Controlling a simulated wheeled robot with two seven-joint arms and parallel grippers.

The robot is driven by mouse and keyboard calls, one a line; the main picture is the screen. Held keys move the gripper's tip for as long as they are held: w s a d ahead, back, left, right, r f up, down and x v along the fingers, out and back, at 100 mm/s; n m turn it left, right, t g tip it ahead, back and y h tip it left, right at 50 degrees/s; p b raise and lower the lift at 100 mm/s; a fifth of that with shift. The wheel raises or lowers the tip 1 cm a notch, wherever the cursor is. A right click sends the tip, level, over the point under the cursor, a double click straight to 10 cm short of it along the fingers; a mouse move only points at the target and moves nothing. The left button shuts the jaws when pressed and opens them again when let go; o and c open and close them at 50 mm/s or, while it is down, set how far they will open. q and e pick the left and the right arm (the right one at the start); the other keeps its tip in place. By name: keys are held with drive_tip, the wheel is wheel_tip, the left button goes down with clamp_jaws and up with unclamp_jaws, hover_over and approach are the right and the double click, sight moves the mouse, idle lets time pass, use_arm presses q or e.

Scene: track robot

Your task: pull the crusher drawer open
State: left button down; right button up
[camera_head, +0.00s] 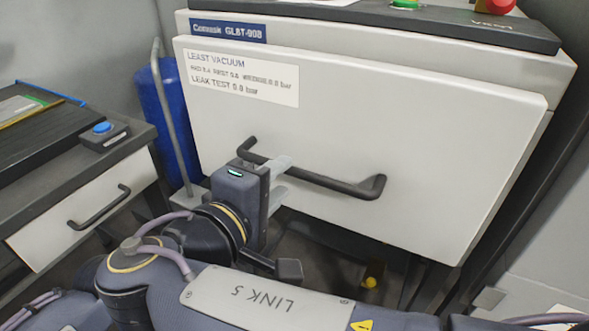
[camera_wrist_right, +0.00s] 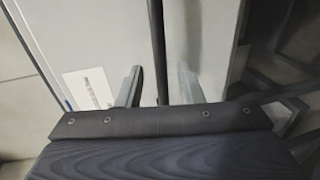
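The large pale drawer (camera_head: 430,130) fills the middle of the head view, with a black bar handle (camera_head: 325,181) across its front. No gap behind its front is clear. My right gripper (camera_head: 279,180) is at the left part of this handle, one finger above the bar and one below. In the right wrist view, the dark handle bar (camera_wrist_right: 157,50) runs between the two spread fingers of the gripper (camera_wrist_right: 160,88), with space showing on both sides. The gripper is open around the bar. My left gripper is not in view.
A smaller drawer (camera_head: 60,225) with its own black handle is at the left, under a blue button (camera_head: 102,127). A blue cylinder (camera_head: 160,110) stands between the units. A red knob (camera_head: 497,6) and green button (camera_head: 405,4) sit above the large drawer.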

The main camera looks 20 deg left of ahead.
sight(289, 173)
drive_tip(key=shift+b+x, duration=0.45)
drive_tip(key=shift+x, duration=1.85)
drive_tip(key=shift+c, duration=0.4)
clamp_jaws()
